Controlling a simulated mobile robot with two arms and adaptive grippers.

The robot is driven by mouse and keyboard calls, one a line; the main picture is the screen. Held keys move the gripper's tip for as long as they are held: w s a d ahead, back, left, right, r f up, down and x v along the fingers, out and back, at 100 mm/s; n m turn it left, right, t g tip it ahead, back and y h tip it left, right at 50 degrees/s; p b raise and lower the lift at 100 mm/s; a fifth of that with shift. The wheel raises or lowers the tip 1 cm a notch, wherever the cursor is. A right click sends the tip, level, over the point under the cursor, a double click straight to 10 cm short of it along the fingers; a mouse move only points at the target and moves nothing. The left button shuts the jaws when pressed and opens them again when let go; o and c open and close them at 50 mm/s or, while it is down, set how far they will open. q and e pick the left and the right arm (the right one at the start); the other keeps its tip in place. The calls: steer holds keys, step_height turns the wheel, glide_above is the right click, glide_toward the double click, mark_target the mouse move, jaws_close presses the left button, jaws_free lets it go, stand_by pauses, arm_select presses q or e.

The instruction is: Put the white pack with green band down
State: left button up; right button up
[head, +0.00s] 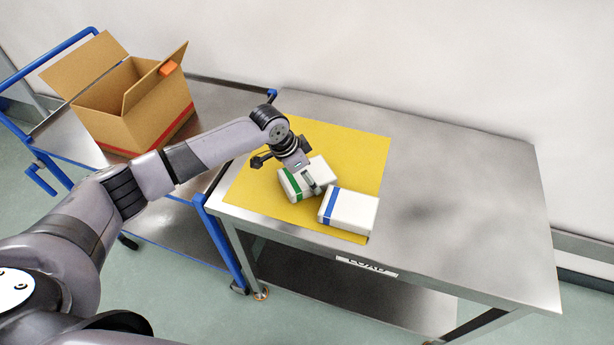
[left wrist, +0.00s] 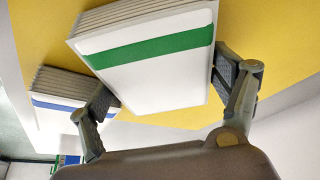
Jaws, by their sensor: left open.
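The white pack with green band (head: 316,172) lies on the yellow mat (head: 358,150) on the steel table. In the left wrist view the same pack (left wrist: 150,82) is between the fingers of my left gripper (left wrist: 168,98). That gripper is open, with one finger on each side of the pack. I cannot tell whether either finger touches it. In the head view my left gripper (head: 286,173) is over the pack and covers part of it. My right gripper is not in view.
A white pack with a blue band (head: 353,212) lies close beside it at the mat's front right, also in the wrist view (left wrist: 55,88). The steel table (head: 460,200) is bare to the right. An open cardboard box (head: 155,112) stands on a blue-framed cart (head: 50,128) at left.

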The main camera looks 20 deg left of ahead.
arm_select(q)
steer(key=shift+c, duration=0.4)
steer(key=c, duration=1.1)
steer(key=shift+r, duration=0.1)
steer(key=shift+c, duration=0.2)
